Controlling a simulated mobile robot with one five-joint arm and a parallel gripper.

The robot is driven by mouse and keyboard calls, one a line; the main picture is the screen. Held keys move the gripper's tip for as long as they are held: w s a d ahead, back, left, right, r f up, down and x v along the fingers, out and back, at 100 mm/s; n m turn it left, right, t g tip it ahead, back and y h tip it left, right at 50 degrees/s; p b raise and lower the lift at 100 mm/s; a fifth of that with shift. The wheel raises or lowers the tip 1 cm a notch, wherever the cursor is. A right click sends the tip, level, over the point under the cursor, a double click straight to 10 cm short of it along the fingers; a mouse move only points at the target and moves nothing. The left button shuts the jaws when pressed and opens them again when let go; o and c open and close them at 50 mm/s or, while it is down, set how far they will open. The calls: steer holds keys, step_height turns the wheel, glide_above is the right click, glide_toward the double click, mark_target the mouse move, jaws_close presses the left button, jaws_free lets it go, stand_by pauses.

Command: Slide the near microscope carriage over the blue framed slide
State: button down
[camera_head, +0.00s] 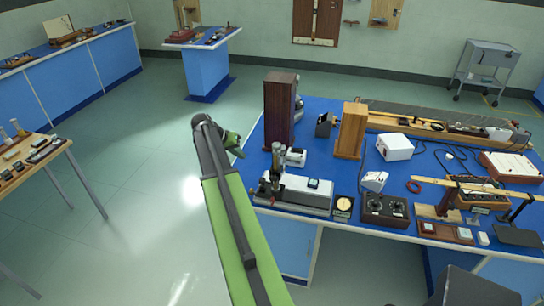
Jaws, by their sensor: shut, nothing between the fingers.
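A dark upright microscope carriage (275,161) stands at the left end of a long pale grey bed (296,195) near the front left of the blue bench. A small slide with a blue-green frame (313,184) sits on the same bed, to the right of the carriage and apart from it. My green arm reaches up from the bottom of the picture. My gripper (238,151) is at its far end, left of the carriage and clear of the bench edge. Its small fingers are partly hidden by the arm, and it looks shut and empty.
The blue bench top (250,153) is crowded. A tall dark wooden block (281,112) and a light wooden block (350,130) stand behind the bed. A round dial (343,204) and a dark knobbed box (384,210) are to its right. Open floor lies left of my arm.

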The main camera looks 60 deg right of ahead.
steer(key=s+d+f+m+b, duration=0.1)
steer(key=s+d+f+b, duration=0.6)
steer(key=d, duration=0.4)
steer(key=shift+s+d+g+b, duration=0.3)
steer(key=shift+s+b, duration=0.15)
steer(key=shift+s, duration=0.15)
